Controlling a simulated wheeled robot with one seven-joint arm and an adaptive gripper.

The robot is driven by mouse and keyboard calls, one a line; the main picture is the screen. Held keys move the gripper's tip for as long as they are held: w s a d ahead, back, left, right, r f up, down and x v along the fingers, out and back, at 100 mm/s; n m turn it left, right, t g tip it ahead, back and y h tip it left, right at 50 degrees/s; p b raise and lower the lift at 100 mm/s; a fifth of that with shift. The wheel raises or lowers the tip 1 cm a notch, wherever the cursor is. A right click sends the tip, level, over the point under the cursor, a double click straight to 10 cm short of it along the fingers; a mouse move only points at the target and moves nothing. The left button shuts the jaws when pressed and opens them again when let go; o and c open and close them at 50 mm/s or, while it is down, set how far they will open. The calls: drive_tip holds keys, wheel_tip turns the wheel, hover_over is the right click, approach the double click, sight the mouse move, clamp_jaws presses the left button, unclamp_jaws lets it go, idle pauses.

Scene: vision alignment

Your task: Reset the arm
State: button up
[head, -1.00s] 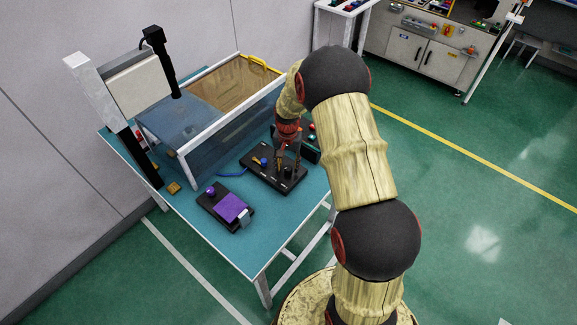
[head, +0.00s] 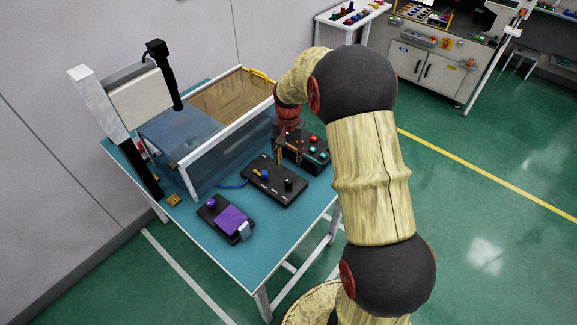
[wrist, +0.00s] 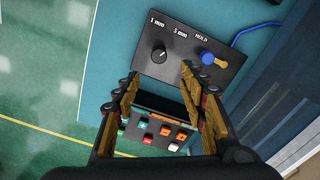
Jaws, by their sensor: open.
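My arm reaches up and over the right side of the table in the head view. My gripper (head: 285,150) hangs above the table, between a black knob box and a button box. In the wrist view my gripper (wrist: 158,95) has its two fingers well apart, with nothing between them. The black knob box (head: 262,184) has a blue knob and a black knob; the wrist view shows it (wrist: 190,75) at the top with printed labels. The button box (head: 318,152) has red and teal buttons, and it shows below the fingers in the wrist view (wrist: 155,132).
A blue table (head: 255,245) holds a clear-walled enclosure (head: 235,130), a camera on a post (head: 160,60) and a black device with a purple pad (head: 232,220). A blue cable lies near the knob box. A cabinet (head: 430,65) stands behind; green floor lies right.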

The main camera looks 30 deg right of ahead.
drive_tip(key=shift+r, duration=0.4)
idle(0.3)
